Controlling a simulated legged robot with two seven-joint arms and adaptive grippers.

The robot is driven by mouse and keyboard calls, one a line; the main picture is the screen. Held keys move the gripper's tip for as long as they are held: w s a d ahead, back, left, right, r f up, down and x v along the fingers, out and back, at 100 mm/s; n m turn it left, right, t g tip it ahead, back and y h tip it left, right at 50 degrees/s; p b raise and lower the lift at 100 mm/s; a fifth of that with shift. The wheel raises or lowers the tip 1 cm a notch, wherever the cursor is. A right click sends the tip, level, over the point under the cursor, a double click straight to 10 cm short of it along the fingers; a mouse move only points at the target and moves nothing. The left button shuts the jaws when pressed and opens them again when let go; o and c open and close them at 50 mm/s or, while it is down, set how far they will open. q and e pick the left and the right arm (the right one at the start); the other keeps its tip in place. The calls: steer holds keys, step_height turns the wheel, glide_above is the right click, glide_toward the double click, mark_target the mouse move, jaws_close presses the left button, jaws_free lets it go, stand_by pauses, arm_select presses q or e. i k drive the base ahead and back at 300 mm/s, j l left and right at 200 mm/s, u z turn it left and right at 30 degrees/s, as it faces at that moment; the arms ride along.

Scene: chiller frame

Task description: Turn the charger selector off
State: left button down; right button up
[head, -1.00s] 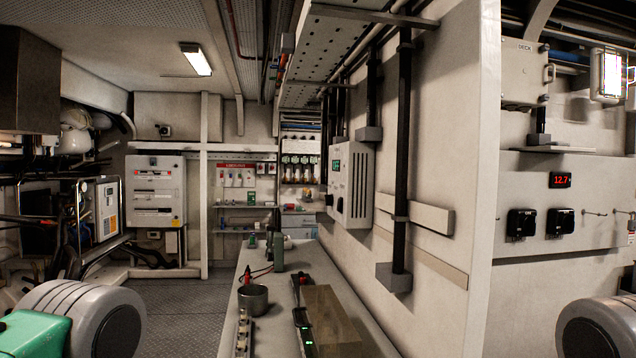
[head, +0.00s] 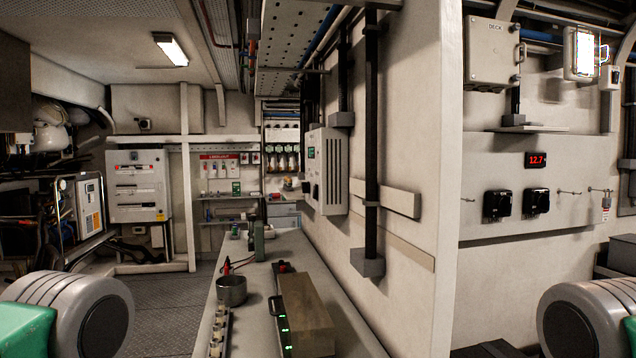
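Two black switch-like units sit side by side on the pale wall panel at the right, a left one (head: 497,205) and a right one (head: 536,202). A red display (head: 537,159) reading 12.7 is above them. A white vented box (head: 327,170) with a small green screen hangs on the wall above the bench. I cannot tell which of these carries the charger selector; no label is legible. Neither of my grippers is in view; only my rounded grey shoulder parts show at the lower left and lower right.
A bench (head: 258,310) runs ahead, holding a metal pot (head: 231,290), a wooden block (head: 305,314) and a green-lit device (head: 281,325). A wall corner (head: 447,180) divides the bench side from the right panel. Open floor (head: 165,318) lies left of the bench.

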mark_target(305, 187)
steer(key=i+j+z, duration=0.4)
steer(key=j, duration=0.3)
steer(key=i+j+z, duration=0.1)
steer(key=j+z, duration=0.3)
steer(key=j, duration=0.35)
steer(key=j+z, duration=0.35)
steer(key=j, duration=0.45)
steer(key=j+z, duration=0.4)
steer(key=j, duration=0.45)
